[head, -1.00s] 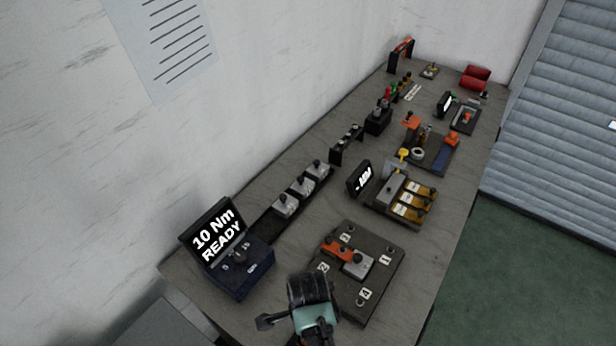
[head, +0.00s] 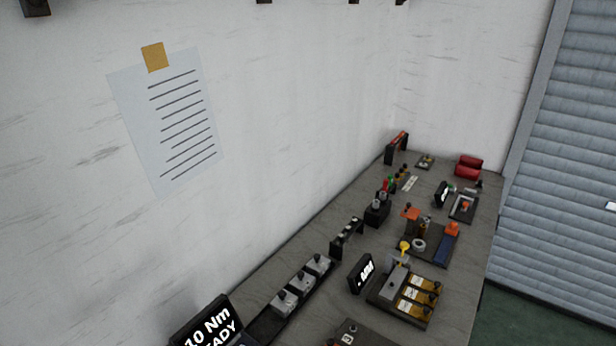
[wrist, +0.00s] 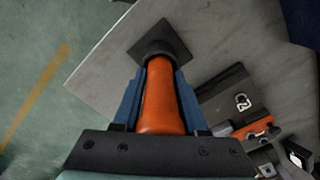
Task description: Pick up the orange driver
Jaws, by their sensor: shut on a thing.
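The orange driver (wrist: 159,112) fills the middle of the wrist view, with its orange handle between my fingers and a dark square part (wrist: 160,48) at its far end. My gripper (wrist: 158,88) has blue fingers, one on each side of the handle, and is shut on it. Behind the driver are the grey bench top and the green floor. I cannot tell how high above the bench it is. Neither the gripper nor the driver shows in the head view.
A dark numbered board (wrist: 227,96) with an orange and metal piece (wrist: 257,128) lies right of the driver. In the head view, a torque display (head: 208,325), grey blocks (head: 303,282) and several fixtures line the bench (head: 262,333). The wall runs along the left.

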